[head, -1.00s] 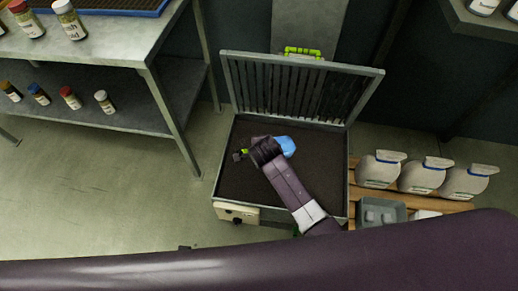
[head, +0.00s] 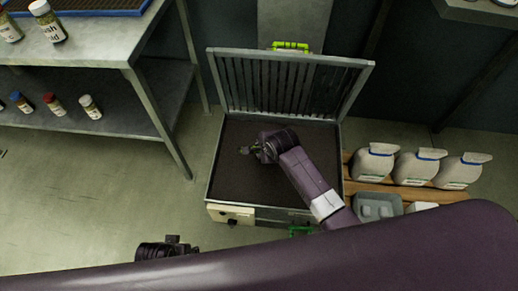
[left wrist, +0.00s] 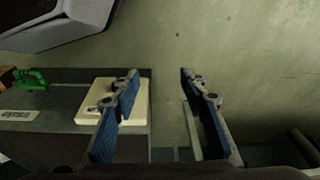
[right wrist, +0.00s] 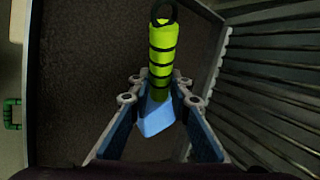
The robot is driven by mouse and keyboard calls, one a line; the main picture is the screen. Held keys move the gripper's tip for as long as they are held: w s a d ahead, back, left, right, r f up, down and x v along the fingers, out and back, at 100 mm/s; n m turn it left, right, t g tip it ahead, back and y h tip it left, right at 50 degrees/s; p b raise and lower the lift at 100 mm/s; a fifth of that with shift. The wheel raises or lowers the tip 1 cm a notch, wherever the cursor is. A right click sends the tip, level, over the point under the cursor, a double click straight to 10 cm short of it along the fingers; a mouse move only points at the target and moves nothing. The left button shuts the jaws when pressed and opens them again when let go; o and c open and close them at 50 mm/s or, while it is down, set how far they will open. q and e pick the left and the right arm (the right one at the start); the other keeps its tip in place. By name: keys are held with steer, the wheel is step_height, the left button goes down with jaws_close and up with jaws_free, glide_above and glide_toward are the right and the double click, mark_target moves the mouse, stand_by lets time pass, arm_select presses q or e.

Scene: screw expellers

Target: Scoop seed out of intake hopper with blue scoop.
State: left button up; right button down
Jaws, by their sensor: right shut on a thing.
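The intake hopper (head: 211,175) stands open in the head view, its slatted lid (head: 290,85) raised at the back. A wide bed of dark seed (head: 235,180) fills it, and it also shows in the right wrist view (right wrist: 90,60). My right gripper (head: 250,149) is over the seed. In the right wrist view my right gripper (right wrist: 160,84) is shut on the lime, black-ringed handle of the blue scoop (right wrist: 155,118). The blue scoop head is hidden in the head view. My left gripper (left wrist: 158,74) is open and empty; its tip (head: 173,240) shows low in the head view, left of the hopper.
A steel shelf table (head: 100,55) with several jars stands at the left. Several seed bags (head: 415,168) on a wooden pallet and a grey tray (head: 377,206) stand right of the hopper. Bare floor (head: 70,190) lies at the left.

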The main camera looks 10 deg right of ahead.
steer(key=shift+w+d+f+y+b, duration=0.2)
steer(key=shift+d+f+y+b, duration=0.3)
steer(key=shift+b, duration=0.25)
steer(key=shift+d+f, duration=0.1)
steer(key=shift+f, duration=0.15)
steer(key=shift+d+f+b, duration=0.2)
steer(key=shift+f+b, duration=0.6)
steer(key=shift+f, duration=0.55)
steer(key=shift+d+f+b, duration=0.1)
steer(key=shift+f+b, duration=0.4)
steer(key=shift+f, duration=0.4)
arm_select(q)
steer(key=shift+r+t+b, duration=0.5)
steer(key=shift+r+b, duration=0.25)
steer(key=shift+r, duration=6.35)
steer(key=w+d+r+t+b, duration=0.1)
steer(key=w+r+t, duration=0.1)
steer(key=w, duration=0.3)
steer(key=w+d+r+t+h+b, duration=0.1)
steer(key=w+d+r+t, duration=0.1)
steer(key=w, duration=0.4)
steer(key=shift+t+b, duration=0.35)
steer(key=shift+t, duration=0.35)
arm_select(e)
step_height(320, 180, down, 7)
steer(key=d, duration=0.1)
steer(key=shift+w+f, duration=0.15)
steer(key=shift+w, duration=0.1)
